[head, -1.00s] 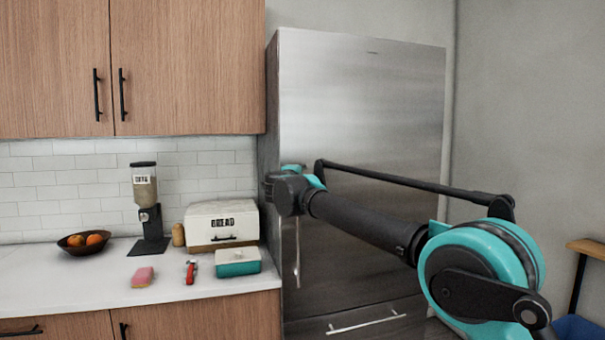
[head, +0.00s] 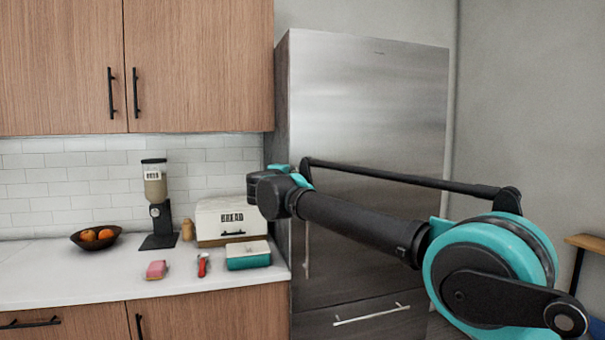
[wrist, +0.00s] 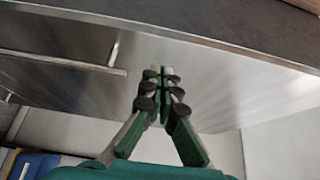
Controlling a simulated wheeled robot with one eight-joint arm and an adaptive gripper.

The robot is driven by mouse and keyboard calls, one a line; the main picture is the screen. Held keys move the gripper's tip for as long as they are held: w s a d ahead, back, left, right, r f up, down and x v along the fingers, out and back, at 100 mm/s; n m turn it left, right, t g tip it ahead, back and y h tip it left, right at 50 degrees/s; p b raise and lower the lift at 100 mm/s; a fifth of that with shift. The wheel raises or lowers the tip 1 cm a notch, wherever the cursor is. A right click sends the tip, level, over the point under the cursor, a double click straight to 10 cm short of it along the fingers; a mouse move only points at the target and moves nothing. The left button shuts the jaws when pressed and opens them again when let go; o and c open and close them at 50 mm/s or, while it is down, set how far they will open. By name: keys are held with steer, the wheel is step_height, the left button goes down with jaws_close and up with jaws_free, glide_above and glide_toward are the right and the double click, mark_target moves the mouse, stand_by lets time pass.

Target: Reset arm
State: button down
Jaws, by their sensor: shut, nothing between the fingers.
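My arm reaches across the head view from the lower right toward the left, in front of the refrigerator (head: 370,120). The arm's far end is beside the refrigerator's left edge, and the fingers cannot be made out there. In the wrist view my gripper (wrist: 163,75) is shut and empty, its green and black fingers together. A metal surface with a bar handle (wrist: 70,60) lies behind the fingers in that view.
A counter (head: 60,275) on the left holds a bread box (head: 222,215), a teal and white box (head: 247,256), a red tool (head: 202,265), a pink item (head: 156,270), a dispenser (head: 157,205) and a fruit bowl (head: 94,238). A wooden-topped stand (head: 585,242) is at right.

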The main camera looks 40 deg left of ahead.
steer(key=shift+s+a, duration=0.2)
steer(key=shift+s, duration=0.25)
